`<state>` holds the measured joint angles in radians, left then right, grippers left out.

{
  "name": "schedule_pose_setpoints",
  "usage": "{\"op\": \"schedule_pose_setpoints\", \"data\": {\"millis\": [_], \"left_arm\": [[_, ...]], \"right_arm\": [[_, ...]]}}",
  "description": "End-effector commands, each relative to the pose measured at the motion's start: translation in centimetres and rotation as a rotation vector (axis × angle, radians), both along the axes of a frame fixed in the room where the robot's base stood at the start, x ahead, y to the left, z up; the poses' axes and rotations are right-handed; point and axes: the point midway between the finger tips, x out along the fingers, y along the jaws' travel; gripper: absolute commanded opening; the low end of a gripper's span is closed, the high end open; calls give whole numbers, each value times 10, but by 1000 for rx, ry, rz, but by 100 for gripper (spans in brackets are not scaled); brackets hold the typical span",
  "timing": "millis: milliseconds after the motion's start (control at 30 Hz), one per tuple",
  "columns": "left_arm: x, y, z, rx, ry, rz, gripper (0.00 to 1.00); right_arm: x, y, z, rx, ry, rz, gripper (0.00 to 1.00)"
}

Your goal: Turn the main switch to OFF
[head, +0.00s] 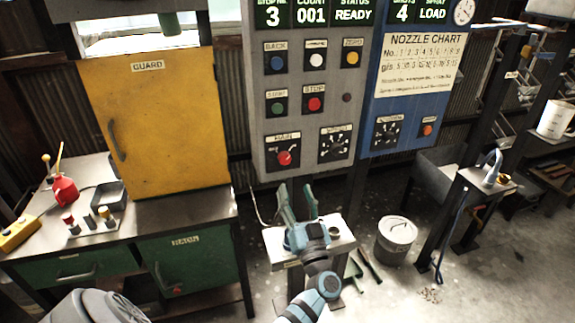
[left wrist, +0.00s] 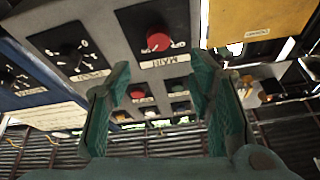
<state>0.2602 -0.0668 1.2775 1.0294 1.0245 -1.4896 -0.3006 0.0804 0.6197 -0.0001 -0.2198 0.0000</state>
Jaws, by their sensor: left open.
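The main switch (head: 285,158) is a red rotary knob on a black plate labelled MAIN, low on the left of the grey panel. It also shows in the left wrist view, upside down, as a red knob (left wrist: 158,40) above the space between my fingers. A pale mark shows on the knob in the head view, but its position labels are too small to read. My left gripper (head: 297,197) is open and empty, with its green fingers pointing up below the switch in the head picture, apart from it. It also shows in the left wrist view (left wrist: 160,80). My right gripper is not in view.
The grey panel (head: 260,120) also has several buttons and a black selector (head: 335,144) right of the main switch. A blue panel (head: 375,110) adjoins it. A yellow guard door (head: 150,120) stands left. A small pale table (head: 335,228) and a bucket (head: 396,241) are below.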

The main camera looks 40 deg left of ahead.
Motion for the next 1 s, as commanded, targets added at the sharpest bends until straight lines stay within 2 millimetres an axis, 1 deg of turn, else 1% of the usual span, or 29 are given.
{"op": "schedule_pose_setpoints", "data": {"millis": [33, 100, 200, 300, 433, 667, 700, 933, 967, 1000], "left_arm": [[8, 11, 7, 5, -2, 0, 48], [20, 27, 15, 3, -2, -1, 48], [34, 46, 23, 4, 0, -1, 48], [44, 60, 30, 2, 1, -2, 48], [50, 68, 34, 2, 1, -3, 48], [51, 69, 34, 2, 2, -3, 48], [51, 69, 34, 2, 2, -3, 42], [51, 69, 34, 2, 2, -3, 5], [51, 69, 34, 2, 2, -3, 1], [51, 69, 34, 2, 2, -3, 1]], "right_arm": [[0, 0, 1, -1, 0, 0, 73], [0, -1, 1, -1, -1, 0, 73], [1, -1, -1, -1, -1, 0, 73], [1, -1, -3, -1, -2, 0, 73], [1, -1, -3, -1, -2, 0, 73], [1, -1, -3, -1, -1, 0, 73], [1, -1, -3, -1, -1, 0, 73], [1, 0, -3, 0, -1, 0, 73], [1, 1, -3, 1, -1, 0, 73], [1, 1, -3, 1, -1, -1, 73]]}}
